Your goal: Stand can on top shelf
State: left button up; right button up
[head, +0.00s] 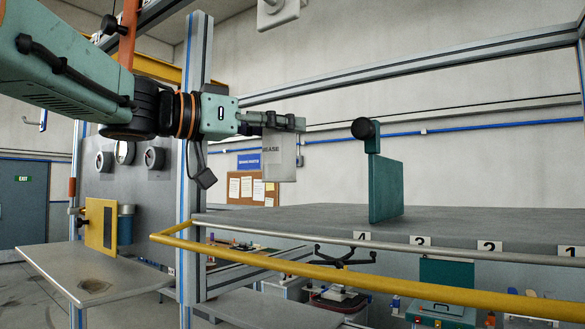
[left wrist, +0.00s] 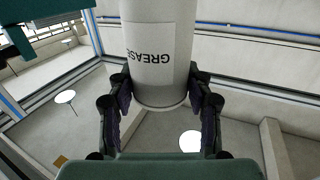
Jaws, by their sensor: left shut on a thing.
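The can is a light grey cylinder labelled GREASE (head: 279,165), and it also shows close up in the left wrist view (left wrist: 160,80). My left gripper (head: 285,122) is shut on the can near its upper end, with a finger on either side. The can hangs upright in the air, and its lower end appears a little above the grey top shelf (head: 300,217). The fingers and the can's label also show in the left wrist view, where the label is upside down. My right gripper is not in view.
A teal upright plate (head: 386,190) with a black knob stands on the shelf to the right of the can. Number tags (head: 420,240) line the shelf's front edge. A yellow rail (head: 390,284) runs in front. A metal post (head: 196,150) stands left. The shelf's right part is bare.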

aim_at(281, 160)
pick_arm(q)
jog(key=f, duration=0.2)
jog(key=d+f, duration=0.1)
jog(key=f, duration=0.1)
jog(key=shift+w+a+f, duration=0.1)
jog(key=shift+w+f, duration=0.05)
jog(key=shift+f, duration=0.35)
jog(key=shift+a, duration=0.3)
jog(key=shift+s+d+f, duration=0.1)
jog(key=shift+s, duration=0.15)
jog(key=o, duration=1)
jog(key=shift+d, duration=0.15)
jog(key=o, duration=0.4)
jog(key=shift+w+d+f, duration=0.1)
jog(key=shift+w, duration=0.05)
jog(key=shift+a, duration=0.25)
